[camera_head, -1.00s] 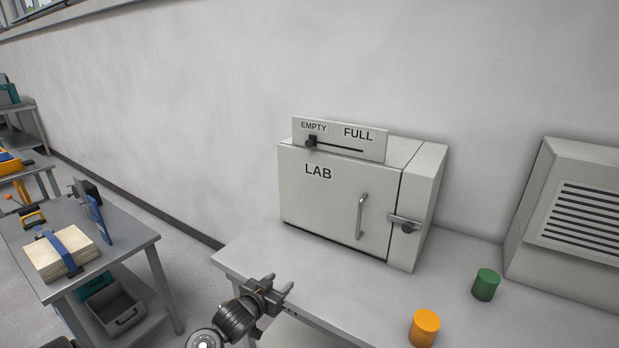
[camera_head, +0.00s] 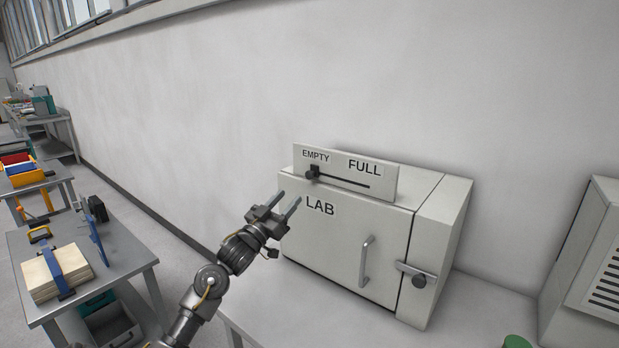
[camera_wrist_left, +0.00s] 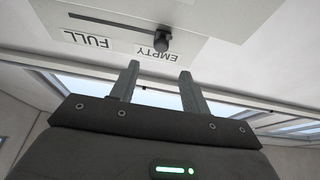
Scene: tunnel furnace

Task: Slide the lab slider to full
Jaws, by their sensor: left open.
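The lab slider is a dark knob (camera_head: 313,173) in a horizontal slot on a pale panel (camera_head: 385,184) on top of the LAB box (camera_head: 340,237). The knob sits at the left end of the slot, under the EMPTY label; FULL (camera_head: 364,167) is to its right. My left gripper (camera_head: 289,200) is open and empty, below and left of the knob, apart from it in the head view. In the left wrist view, upside down, the knob (camera_wrist_left: 161,40) is ahead of the two open fingers (camera_wrist_left: 157,80), near the EMPTY label. My right gripper is not in view.
The box has a door handle (camera_head: 366,260) and a latch (camera_head: 417,277) on its front. A vented grey unit (camera_head: 585,265) stands at right, and a green cylinder top (camera_head: 517,342) shows at the bottom edge. A side table (camera_head: 120,255) with wooden boards is at left.

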